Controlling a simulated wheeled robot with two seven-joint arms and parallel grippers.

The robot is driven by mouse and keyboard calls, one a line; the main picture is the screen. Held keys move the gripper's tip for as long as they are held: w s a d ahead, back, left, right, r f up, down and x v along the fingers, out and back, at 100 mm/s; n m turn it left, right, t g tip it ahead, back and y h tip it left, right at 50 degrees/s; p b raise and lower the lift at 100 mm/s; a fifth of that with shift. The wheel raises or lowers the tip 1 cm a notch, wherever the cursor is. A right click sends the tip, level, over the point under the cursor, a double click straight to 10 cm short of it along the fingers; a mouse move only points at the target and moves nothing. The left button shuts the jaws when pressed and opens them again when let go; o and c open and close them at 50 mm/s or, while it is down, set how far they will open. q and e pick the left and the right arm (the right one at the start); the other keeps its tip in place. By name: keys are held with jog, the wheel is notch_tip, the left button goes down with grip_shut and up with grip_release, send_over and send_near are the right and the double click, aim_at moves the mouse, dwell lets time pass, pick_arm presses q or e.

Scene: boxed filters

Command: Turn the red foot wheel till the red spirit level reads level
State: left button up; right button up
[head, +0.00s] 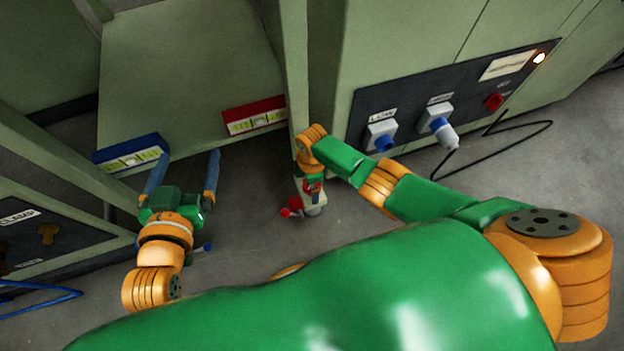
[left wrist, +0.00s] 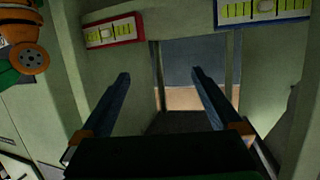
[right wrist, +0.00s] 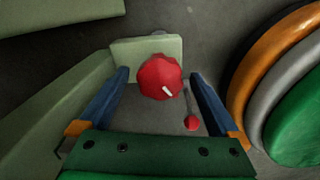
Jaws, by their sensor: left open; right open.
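The red foot wheel (right wrist: 160,77) shows in the right wrist view with a short white mark on its face. My right gripper (right wrist: 157,73) is open, with one finger on each side of the wheel; I cannot tell whether they touch it. A lever with a red ball (right wrist: 191,123) sticks out beside the wheel. In the head view the wheel (head: 312,187) is partly hidden by my right gripper. The red spirit level (head: 255,118) sits on the table's edge; its exact reading is too small to tell. My left gripper (head: 185,162) is open and empty near the blue spirit level (head: 130,154).
A cabinet panel on the right carries LOW (head: 380,134) and HIGH (head: 436,117) sockets, a red switch (head: 494,101) and a black cable (head: 520,128). A table post (head: 296,70) rises close to my right gripper.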

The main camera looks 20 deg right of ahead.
jog(key=shift+r+p, duration=0.7)
jog(key=shift+r, duration=0.1)
notch_tip(320, 180, up, 3)
jog(key=p, duration=0.2)
jog(key=shift+r+p, duration=0.15)
jog(key=shift+p, duration=0.25)
notch_tip(320, 180, up, 2)
jog(key=shift+p, duration=0.8)
pick_arm(q)
jog(key=s+a+f+g+y, duration=0.1)
jog(key=s+a+f+g, duration=0.1)
jog(key=s+f+g, duration=0.3)
jog(key=s+a+f+g+y, duration=0.1)
jog(key=s+f+g, duration=0.5)
jog(key=f, duration=0.8)
jog(key=shift+s+a+n+y, duration=0.35)
jog(key=shift+s+a, duration=0.45)
jog(key=shift+s, duration=0.7)
pick_arm(e)
jog(key=shift+r, duration=0.1)
